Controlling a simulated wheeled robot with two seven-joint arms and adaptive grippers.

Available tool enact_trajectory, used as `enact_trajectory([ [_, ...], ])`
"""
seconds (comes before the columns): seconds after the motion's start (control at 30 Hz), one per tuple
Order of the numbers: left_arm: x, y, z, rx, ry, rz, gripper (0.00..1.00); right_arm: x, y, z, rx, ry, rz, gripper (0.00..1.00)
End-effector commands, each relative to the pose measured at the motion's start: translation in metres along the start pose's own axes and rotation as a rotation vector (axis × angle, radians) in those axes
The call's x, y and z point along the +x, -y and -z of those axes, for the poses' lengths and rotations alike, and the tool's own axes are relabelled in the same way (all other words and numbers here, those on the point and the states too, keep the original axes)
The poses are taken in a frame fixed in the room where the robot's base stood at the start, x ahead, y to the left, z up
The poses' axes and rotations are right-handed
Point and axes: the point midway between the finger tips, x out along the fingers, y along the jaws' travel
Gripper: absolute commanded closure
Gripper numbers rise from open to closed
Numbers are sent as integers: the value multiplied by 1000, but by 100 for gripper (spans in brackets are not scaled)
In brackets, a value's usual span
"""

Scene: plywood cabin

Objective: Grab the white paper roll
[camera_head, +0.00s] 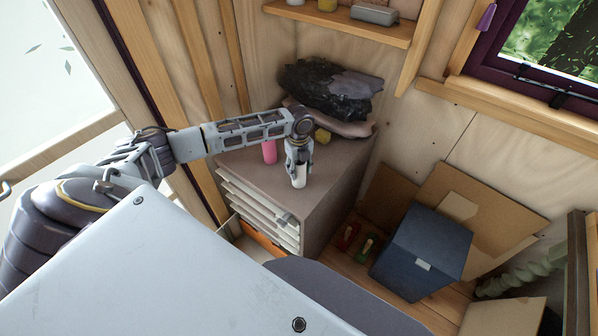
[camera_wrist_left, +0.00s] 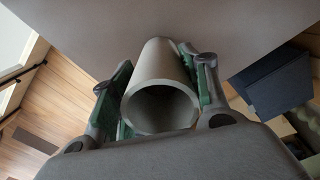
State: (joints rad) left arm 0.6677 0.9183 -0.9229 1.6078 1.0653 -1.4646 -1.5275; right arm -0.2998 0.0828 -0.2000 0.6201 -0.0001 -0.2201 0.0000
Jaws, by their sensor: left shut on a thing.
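The white paper roll (camera_head: 299,178) stands upright on top of the brown drawer cabinet (camera_head: 335,165), near its front edge. My left gripper (camera_head: 298,165) is at the roll from above, with its fingers on either side of it. In the left wrist view the roll (camera_wrist_left: 160,90) shows its open hollow end, and the green-padded fingers of the left gripper (camera_wrist_left: 160,95) close on it from both sides. The roll's far end is against or just over the cabinet top; I cannot tell which. My right gripper is not in view.
A pink cylinder (camera_head: 269,151) stands left of the roll, partly behind my arm. A blue box (camera_head: 421,252) and cardboard (camera_head: 482,213) are on the floor at right. A shelf (camera_head: 340,24) hangs above.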

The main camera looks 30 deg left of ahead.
Motion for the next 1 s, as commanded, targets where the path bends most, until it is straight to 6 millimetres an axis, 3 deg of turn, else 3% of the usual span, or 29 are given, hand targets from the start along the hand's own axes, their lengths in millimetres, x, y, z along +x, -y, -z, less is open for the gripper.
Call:
enact_trajectory([
  [0.37, -15, 1, 0, 1, 1, 3, 83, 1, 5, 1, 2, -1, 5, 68],
  [0.8, -76, 1, 0, -1, 1, 2, 83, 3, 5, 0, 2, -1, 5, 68],
  [1.0, -95, 1, 0, -1, 0, 1, 83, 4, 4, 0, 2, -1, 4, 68],
])
